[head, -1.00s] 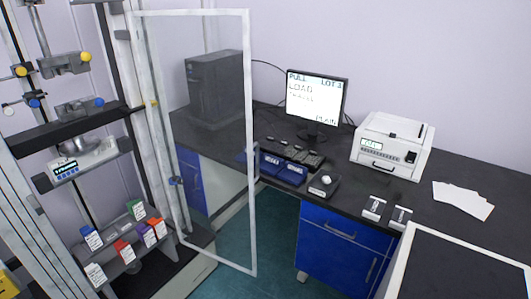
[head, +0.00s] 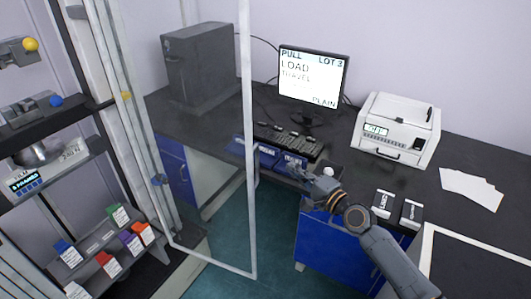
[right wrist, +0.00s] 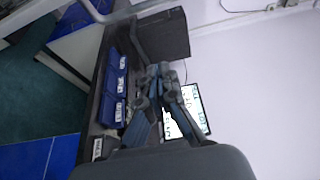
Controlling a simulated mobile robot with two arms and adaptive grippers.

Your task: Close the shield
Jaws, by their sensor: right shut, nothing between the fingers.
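The shield is a clear panel in a white frame (head: 249,140), standing swung open, away from the test machine at the left. Its free edge is the upright in mid-picture; its hinge side is by the machine's column (head: 128,110). My right gripper (head: 289,168) reaches in from the lower right of the head view, shut and empty. In the picture it is to the right of the shield's free edge, with a gap between them. Its closed fingers also show in the right wrist view (right wrist: 157,72). My left gripper is not in view.
The dark bench carries a monitor (head: 312,78), a keyboard (head: 288,140), blue trays (head: 268,155) and a white printer-like instrument (head: 396,130). A black computer tower (head: 200,65) shows through the shield. Colored boxes (head: 118,214) stand on the machine's rack. Floor below the shield is clear.

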